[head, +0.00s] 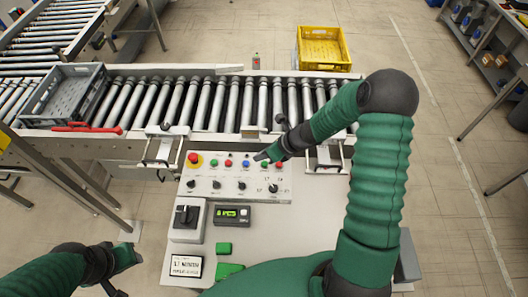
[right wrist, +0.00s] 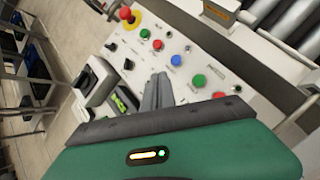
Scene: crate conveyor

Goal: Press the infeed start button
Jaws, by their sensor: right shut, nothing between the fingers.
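The control panel (head: 215,190) carries a row of buttons: a green button (head: 213,162), a red one (head: 229,162), a blue one (head: 245,162), then another green (right wrist: 199,81) and another red (right wrist: 219,95). Their labels are too small to read, so I cannot tell which is infeed start. My right gripper (head: 260,156) is shut and empty, its tips over the right half of the row. In the right wrist view its fingers (right wrist: 158,92) point toward the panel near the blue and second green buttons; contact cannot be told. My left gripper (head: 128,262) is low at the left, away from the panel.
A red emergency stop (head: 193,158) sits at the row's left end. Black selector knobs (head: 241,185) and a display (head: 232,214) lie below. The roller conveyor (head: 233,100) runs behind, with a grey crate (head: 98,78) at its left. A yellow crate (head: 346,47) stands beyond.

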